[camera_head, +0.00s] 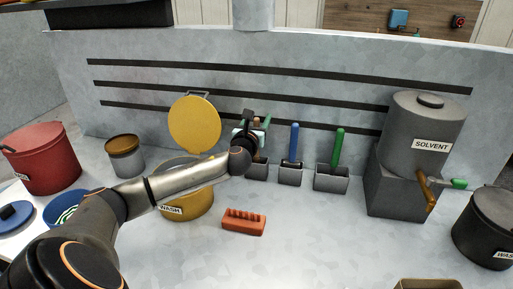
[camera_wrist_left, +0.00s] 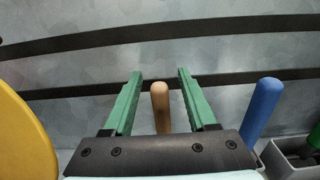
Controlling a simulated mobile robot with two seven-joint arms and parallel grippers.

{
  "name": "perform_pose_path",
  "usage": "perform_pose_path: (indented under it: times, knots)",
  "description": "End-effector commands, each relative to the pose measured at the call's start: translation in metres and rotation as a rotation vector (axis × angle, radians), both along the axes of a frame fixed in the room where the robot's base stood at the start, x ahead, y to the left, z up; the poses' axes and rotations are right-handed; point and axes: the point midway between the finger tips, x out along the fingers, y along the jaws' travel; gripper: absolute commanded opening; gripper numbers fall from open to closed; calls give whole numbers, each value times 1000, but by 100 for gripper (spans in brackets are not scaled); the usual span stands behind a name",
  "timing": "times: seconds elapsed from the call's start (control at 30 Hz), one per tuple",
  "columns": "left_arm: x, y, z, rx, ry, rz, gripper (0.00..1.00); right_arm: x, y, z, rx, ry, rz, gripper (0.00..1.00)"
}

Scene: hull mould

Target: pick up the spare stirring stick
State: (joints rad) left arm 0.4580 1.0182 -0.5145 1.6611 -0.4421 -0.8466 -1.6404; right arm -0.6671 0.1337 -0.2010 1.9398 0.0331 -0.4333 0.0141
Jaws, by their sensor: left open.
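A wooden stick (camera_wrist_left: 160,108) with a rounded top stands upright in the left wrist view. It appears between the two green fingers of my left gripper (camera_wrist_left: 160,72), with gaps on both sides. The fingers are open and hold nothing. I cannot tell how deep the stick is between them. In the head view my left gripper (camera_head: 251,132) is in front of the back wall, above the leftmost small grey holder (camera_head: 257,171), and mostly hides the stick. A blue stick (camera_head: 294,143) and a green stick (camera_head: 338,147) stand upright in holders to the right. My right gripper is not in view.
A yellow wash pot (camera_head: 200,203) with its raised lid (camera_head: 195,124) stands left of the holders. An orange-red brush-like block (camera_head: 244,222) lies in front. A grey solvent tank (camera_head: 420,130) stands right.

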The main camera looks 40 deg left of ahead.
Motion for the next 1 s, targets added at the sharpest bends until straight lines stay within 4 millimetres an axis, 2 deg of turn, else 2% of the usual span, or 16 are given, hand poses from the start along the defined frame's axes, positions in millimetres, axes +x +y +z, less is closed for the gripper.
perform_pose_path:
  times: [0.13, 0.4, 0.9, 1.0]
  knots:
    - [9, 5, 0, -1, 0, 0, 57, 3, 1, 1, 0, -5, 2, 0]
    - [11, 6, 0, 0, 1, -1, 57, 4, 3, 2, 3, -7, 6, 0]
    - [10, 6, 0, 0, 1, -1, 1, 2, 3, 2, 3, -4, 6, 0]
    - [10, 6, 0, 0, 0, -1, 0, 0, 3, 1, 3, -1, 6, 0]
